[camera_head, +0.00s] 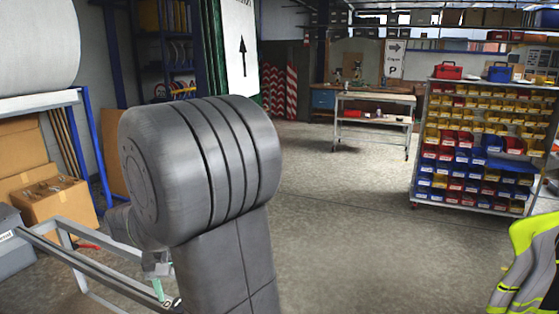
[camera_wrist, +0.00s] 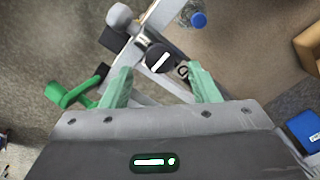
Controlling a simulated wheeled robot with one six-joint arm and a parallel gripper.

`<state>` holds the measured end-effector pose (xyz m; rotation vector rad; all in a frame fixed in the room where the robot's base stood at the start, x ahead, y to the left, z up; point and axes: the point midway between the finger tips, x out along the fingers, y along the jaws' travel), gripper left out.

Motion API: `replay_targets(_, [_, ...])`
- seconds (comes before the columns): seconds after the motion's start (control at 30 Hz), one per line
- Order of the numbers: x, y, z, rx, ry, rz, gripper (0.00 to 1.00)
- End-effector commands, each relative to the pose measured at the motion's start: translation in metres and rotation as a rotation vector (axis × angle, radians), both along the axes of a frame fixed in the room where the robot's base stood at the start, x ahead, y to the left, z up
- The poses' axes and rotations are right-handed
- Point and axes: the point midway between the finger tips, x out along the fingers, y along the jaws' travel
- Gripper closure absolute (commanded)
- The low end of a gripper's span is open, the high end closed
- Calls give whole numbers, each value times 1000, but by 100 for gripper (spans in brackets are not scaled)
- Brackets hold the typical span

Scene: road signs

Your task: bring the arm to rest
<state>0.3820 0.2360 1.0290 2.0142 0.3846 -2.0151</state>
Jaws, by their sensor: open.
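My gripper (camera_wrist: 160,72) shows in the wrist view with its two pale green fingers spread apart and nothing held between them. It points down over a grey metal frame (camera_wrist: 168,84) and a round black part with a white bar (camera_wrist: 159,58). I cannot tell how far above these the fingertips are. In the head view my arm's thick grey joint fills the left middle and hides much of what is behind it. A small pale green piece, likely a finger of my gripper, shows low beside the arm; the rest is hidden.
In the head view, a grey metal frame (camera_head: 85,268) and open cardboard boxes (camera_head: 58,207) stand at left. A rack of coloured bins (camera_head: 470,150) and a workbench (camera_head: 372,98) stand farther back. A yellow-green garment (camera_head: 530,265) is at lower right. The middle floor is clear.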

Motion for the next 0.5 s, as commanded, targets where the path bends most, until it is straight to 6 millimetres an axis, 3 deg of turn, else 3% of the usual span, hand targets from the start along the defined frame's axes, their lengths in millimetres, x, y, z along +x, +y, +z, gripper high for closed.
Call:
replay_targets(0.2, [0,0,-28,-1,1,0,45])
replay_targets(0.5, [0,0,-34,0,-1,9,45])
